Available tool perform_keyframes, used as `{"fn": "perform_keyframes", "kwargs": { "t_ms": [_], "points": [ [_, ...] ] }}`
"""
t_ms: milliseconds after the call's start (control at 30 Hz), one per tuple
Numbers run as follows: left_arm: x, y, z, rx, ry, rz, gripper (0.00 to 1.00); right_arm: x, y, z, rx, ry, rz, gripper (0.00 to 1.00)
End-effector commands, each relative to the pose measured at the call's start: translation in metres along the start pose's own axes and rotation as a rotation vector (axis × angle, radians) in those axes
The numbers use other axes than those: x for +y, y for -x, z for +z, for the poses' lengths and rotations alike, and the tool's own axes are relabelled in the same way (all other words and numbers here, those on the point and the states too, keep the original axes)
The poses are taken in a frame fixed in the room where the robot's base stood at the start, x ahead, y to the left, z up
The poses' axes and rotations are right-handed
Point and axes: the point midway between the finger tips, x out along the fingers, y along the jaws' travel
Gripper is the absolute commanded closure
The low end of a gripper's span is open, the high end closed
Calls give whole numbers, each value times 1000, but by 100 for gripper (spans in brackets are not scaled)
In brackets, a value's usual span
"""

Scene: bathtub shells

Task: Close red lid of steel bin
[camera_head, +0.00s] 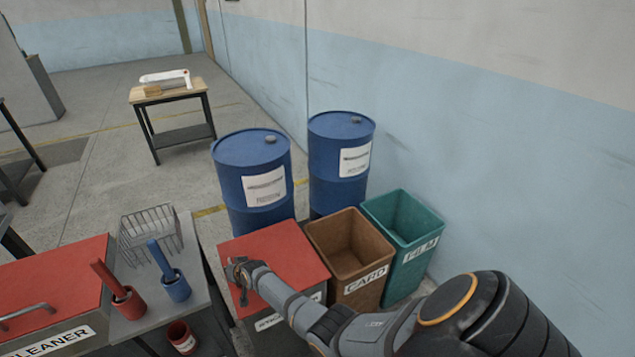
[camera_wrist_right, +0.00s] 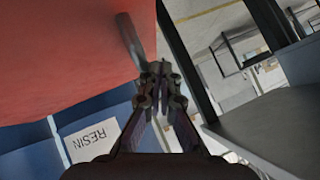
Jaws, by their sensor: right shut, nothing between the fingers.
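The steel bin (camera_head: 318,297) stands in the row of bins, its front label partly hidden by my right arm. Its red lid (camera_head: 285,248) lies roughly flat over the bin's top in the head view. I cannot tell whether it sits fully down on the rim. My right gripper (camera_head: 238,270) is shut and empty at the lid's left edge. In the right wrist view the gripper (camera_wrist_right: 162,85) is close to the red lid (camera_wrist_right: 60,55) and a grey handle (camera_wrist_right: 130,38). Contact is unclear. My left gripper is not in view.
An open brown CARD bin (camera_head: 350,245) and a green FILM bin (camera_head: 405,222) stand to the right. Blue drums (camera_head: 252,175) are behind.

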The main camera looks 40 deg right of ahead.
Motion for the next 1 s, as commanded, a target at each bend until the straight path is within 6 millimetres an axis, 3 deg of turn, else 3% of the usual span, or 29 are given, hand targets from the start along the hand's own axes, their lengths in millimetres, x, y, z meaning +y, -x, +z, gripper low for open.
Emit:
{"fn": "perform_keyframes", "kwargs": {
  "t_ms": [233,367,533,600,800,1000],
  "points": [
    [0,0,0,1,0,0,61,0,0,0,0,1,1,100],
    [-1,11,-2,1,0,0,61,-5,7,-9,1,1,0,100],
    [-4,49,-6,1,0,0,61,-23,31,-41,1,1,0,100],
    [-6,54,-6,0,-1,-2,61,-27,45,-30,-3,1,0,100],
    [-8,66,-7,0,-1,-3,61,-44,82,-23,-1,0,-1,100],
    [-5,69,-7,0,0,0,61,-54,106,-20,-1,0,0,100]
  ]
}}
